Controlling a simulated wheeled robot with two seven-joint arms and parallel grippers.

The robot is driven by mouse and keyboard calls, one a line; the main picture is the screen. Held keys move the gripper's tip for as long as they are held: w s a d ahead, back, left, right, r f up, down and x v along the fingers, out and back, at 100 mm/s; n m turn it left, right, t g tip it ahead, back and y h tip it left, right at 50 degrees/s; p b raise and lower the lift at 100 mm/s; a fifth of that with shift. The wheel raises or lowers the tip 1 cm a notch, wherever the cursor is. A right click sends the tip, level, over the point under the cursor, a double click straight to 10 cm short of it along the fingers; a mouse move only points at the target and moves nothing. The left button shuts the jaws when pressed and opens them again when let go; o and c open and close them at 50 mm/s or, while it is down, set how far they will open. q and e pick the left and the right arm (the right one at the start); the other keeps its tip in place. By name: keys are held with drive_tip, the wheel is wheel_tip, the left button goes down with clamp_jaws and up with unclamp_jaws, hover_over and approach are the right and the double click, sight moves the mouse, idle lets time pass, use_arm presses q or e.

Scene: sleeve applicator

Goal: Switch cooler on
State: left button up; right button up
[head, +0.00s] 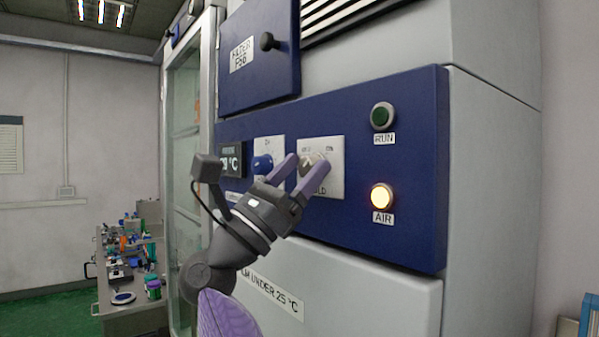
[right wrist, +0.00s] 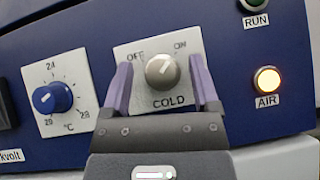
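The cooler's grey COLD knob (right wrist: 162,70) sits on a white plate (right wrist: 138,60) marked OFF at upper left and ON at upper right. Its pointer is too small to read with certainty. In the head view the knob (head: 311,159) is partly hidden by my fingers. My right gripper (head: 309,164) is open, with its two purple fingers spread on either side of the knob. In the right wrist view the fingers (right wrist: 160,64) show gaps to the knob on both sides. My left gripper is not in view.
A blue temperature dial (right wrist: 52,98) and a display (head: 231,160) are left of the plate. On the right, the green RUN lamp (head: 382,116) looks dark and the AIR lamp (head: 382,196) glows yellow. A knobbed blue door (head: 258,60) is above. A cluttered bench (head: 135,312) stands lower left.

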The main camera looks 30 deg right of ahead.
drive_tip(key=b+v, duration=0.2)
drive_tip(key=v, duration=0.8)
